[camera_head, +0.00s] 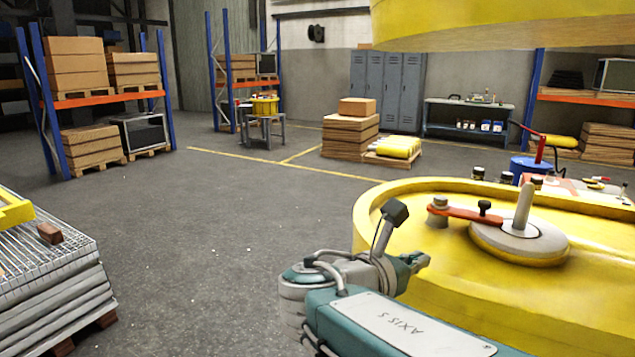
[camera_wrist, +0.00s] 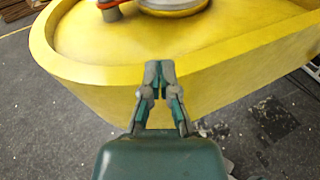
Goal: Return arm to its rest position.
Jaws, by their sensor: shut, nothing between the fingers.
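My arm reaches in from the bottom of the head view. My gripper (camera_head: 424,259) is beside the near rim of the large yellow boom part (camera_head: 460,300), and part of it is hidden behind my wrist. In the wrist view my gripper (camera_wrist: 158,68) points at the outer wall of the yellow boom part (camera_wrist: 230,70). Its fingertips are together with nothing between them. I cannot tell whether they touch the wall. A round grey disc with an upright pin (camera_head: 520,235) and a red lever (camera_head: 465,213) sit on the boom part.
Another yellow part (camera_head: 500,25) hangs overhead at the upper right. A stack of metal gratings (camera_head: 50,275) stands at the lower left, with a small brown block (camera_head: 51,233) on top. The grey floor (camera_head: 220,240) between the stack and my arm is clear. Shelves and boxes stand far back.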

